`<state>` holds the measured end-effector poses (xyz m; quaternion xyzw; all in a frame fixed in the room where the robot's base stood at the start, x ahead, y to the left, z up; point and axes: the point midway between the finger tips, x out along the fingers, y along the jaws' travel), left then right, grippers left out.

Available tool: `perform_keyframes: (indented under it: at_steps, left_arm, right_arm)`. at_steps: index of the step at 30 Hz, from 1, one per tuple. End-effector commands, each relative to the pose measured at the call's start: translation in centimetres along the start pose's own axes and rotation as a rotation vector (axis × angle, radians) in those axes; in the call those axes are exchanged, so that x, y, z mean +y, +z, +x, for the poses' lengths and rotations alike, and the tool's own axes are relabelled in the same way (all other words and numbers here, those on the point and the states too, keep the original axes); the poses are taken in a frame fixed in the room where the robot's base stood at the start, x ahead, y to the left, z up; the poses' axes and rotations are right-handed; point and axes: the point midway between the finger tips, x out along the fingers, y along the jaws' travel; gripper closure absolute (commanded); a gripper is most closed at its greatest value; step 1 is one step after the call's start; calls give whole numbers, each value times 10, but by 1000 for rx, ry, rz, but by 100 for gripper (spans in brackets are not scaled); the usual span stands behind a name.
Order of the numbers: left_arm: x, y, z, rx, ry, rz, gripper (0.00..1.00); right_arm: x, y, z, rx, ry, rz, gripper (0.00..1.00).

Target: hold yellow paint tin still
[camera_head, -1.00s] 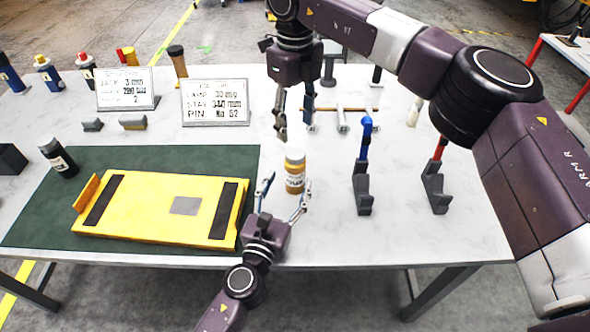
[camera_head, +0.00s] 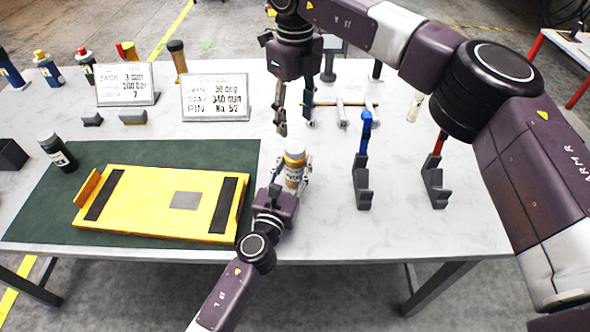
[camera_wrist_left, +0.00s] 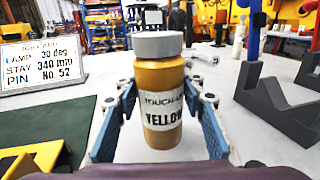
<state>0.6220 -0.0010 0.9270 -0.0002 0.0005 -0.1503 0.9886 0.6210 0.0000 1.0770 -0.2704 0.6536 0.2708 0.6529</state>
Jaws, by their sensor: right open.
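The yellow paint tin (camera_head: 293,170) is an upright ochre bottle with a grey lid, standing on the white table right of the green mat. In the left wrist view the tin (camera_wrist_left: 162,100) has a label reading "TOUCH-UP YELLOW". My left gripper (camera_head: 291,178) has its fingers on either side of the tin. In the left wrist view my left gripper's blue-padded fingers (camera_wrist_left: 162,95) show small gaps to the tin, so it looks open. My right gripper (camera_head: 296,127) is open and empty, pointing down above and behind the tin.
A yellow plate (camera_head: 150,205) lies on the green mat (camera_head: 40,225). A dark bottle (camera_head: 58,152) stands at the mat's left. Two grey holders (camera_head: 362,190) with blue and red tools stand to the right. Sign boards (camera_head: 215,98) and several bottles are behind.

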Motion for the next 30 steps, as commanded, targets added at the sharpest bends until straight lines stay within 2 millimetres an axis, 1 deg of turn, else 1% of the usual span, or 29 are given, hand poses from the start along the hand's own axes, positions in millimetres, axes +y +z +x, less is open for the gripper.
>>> perform_keyframes:
  at_steps: [1, 6, 9, 14, 17, 20, 23, 30]
  left_arm:
    - [0, 0, 0, 0, 0, 0, 72]
    - [0, 0, 0, 0, 0, 0, 91]
    - [0, 0, 0, 0, 0, 0, 100]
    - [0, 0, 0, 0, 0, 0, 100]
    - [0, 0, 0, 0, 0, 0, 100]
    - [0, 0, 0, -1, 0, 1, 100]
    - [0, 0, 0, -1, 0, 1, 100]
    - [0, 1, 0, -1, 0, 1, 100]
  right_arm:
    - [0, 0, 0, 0, 0, 0, 51]
    - [0, 0, 0, 0, 0, 0, 51]
    - [0, 0, 0, 0, 0, 0, 51]
    - [0, 0, 0, 0, 0, 11, 51]
    - [0, 0, 0, 0, -1, 64, 51]
    - [0, 0, 0, -1, -1, 177, 51]
    - [1, 0, 0, 0, -1, 341, 51]
    - [1, 0, 0, -1, -2, 785, 51]
